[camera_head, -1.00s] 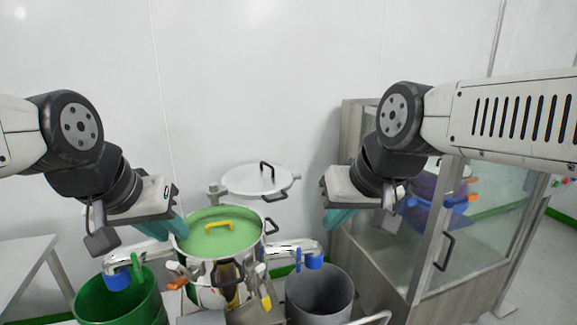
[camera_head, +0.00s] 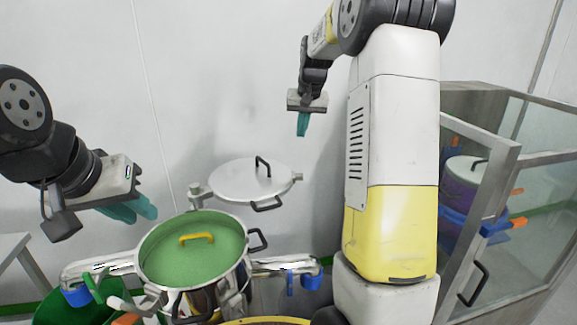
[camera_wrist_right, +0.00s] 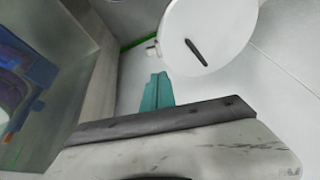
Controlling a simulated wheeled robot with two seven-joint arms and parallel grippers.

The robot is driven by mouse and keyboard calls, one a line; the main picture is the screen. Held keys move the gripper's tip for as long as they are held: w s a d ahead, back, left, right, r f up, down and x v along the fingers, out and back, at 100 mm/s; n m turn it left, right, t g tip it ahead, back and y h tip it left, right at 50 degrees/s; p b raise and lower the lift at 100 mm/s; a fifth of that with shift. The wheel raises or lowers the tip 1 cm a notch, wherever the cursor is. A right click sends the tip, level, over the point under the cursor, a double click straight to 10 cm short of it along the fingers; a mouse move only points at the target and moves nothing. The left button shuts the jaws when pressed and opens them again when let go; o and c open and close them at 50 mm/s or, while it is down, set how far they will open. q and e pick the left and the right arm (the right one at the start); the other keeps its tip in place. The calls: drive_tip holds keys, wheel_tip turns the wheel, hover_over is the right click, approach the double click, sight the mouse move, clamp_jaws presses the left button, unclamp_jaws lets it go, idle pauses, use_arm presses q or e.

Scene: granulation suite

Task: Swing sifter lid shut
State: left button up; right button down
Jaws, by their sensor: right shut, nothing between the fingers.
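The sifter (camera_head: 190,290) is a steel drum with a green disc (camera_head: 200,255) and yellow handle showing inside its open top. The round steel sifter lid (camera_head: 228,182), with black handles, is swung out behind the drum, beside a hinge post at its left. My right gripper (camera_head: 303,132) is shut and empty, raised above and right of the lid, apart from it. The wrist view shows its teal fingers (camera_wrist_right: 157,88) with the lid (camera_wrist_right: 225,35) beyond them. My left gripper (camera_head: 145,216) hangs left of the drum, apart from it; its finger gap is unclear.
A glass-sided cabinet (camera_head: 500,175) stands at the right with its framed door beside my right arm. A green bin (camera_head: 60,308) is at the lower left and a pale table (camera_head: 15,245) at the far left. A white wall (camera_head: 215,80) backs the lid.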

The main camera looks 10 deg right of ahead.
drive_tip(key=w+d+f+h, duration=0.1)
drive_tip(key=w+d+f, duration=0.2)
drive_tip(key=w+f, duration=0.55)
wheel_tip(320, 180, down, 9)
drive_tip(key=shift+g, duration=0.3)
drive_tip(key=shift+a+f, duration=0.1)
